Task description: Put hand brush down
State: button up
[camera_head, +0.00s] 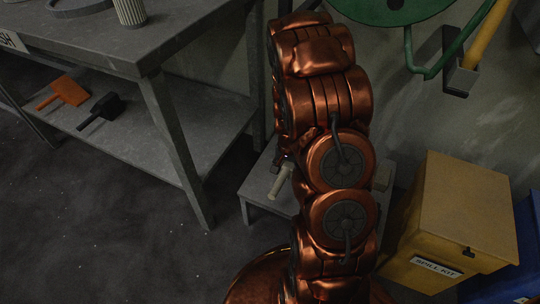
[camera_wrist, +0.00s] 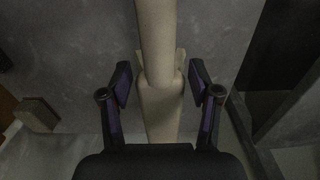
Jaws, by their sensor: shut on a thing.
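The hand brush (camera_wrist: 158,45) is beige, with a long handle and a wider part between my fingers. My gripper (camera_wrist: 160,82) is shut on it in the wrist view. In the head view a short pale end of the brush (camera_head: 280,182) shows beside my arm, over a small grey low bench (camera_head: 258,188). The rest of the brush and most of my gripper are hidden behind my arm there. I cannot tell whether the brush touches the bench top.
A grey workbench (camera_head: 85,45) with a lower shelf (camera_head: 160,130) stands at left; an orange scraper (camera_head: 68,90) and a black mallet-like tool (camera_head: 103,108) lie on the shelf. A yellow spill kit box (camera_head: 460,215) stands at right.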

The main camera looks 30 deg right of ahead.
jog(key=w+b, duration=0.1)
jog(key=w, duration=0.3)
jog(key=w+b, duration=0.1)
jog(key=w, duration=0.2)
jog(key=w+f+b, duration=0.1)
jog(key=w, duration=0.3)
jog(key=shift+w+d+f, duration=0.1)
jog(key=shift+w+d, duration=0.2)
notch_tip(320, 180, down, 4)
jog(key=shift+r+b, duration=0.2)
jog(key=shift+b, duration=0.65)
jog(key=shift+r, duration=0.1)
jog(key=o, duration=1.1)
